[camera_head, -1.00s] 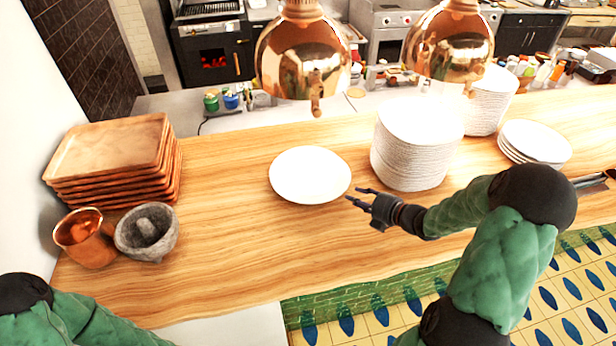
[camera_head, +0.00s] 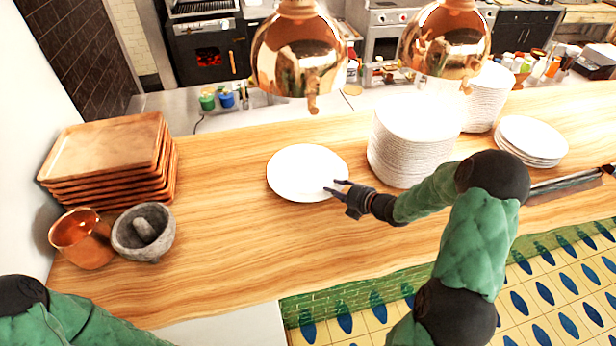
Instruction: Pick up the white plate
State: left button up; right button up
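A single round white plate (camera_head: 300,172) lies flat on the wooden counter (camera_head: 230,235), left of a tall plate stack. My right gripper (camera_head: 332,188) is at the plate's right edge, its two dark fingers spread apart and pointing left. The fingertips overlap the plate's rim in the view; I cannot tell whether they touch it. Nothing shows between the fingers. Of my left arm only a green sleeve and dark joint show at the bottom left; its gripper is out of view.
A tall stack of white plates (camera_head: 410,150) stands right behind my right gripper. More plate stacks stand further right (camera_head: 530,138). Wooden trays (camera_head: 105,160), a copper mug (camera_head: 82,240) and a stone mortar (camera_head: 143,235) are at left. Copper lamps (camera_head: 298,55) hang above. The front middle counter is clear.

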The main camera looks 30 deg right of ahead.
grip_shut()
jog(key=shift+r, duration=0.1)
jog(key=shift+r, duration=0.1)
jog(key=shift+w+r, duration=0.1)
jog(key=shift+r, duration=0.2)
notch_tip(320, 180, up, 3)
jog(key=shift+d+f, duration=0.1)
jog(key=shift+f, duration=0.05)
jog(key=s+a+r+p, duration=0.1)
jog(key=s+a+r, duration=0.6)
jog(key=s, duration=0.5)
notch_tip(320, 180, up, 2)
jog(key=shift+r, duration=0.25)
jog(key=shift+s+a, duration=0.1)
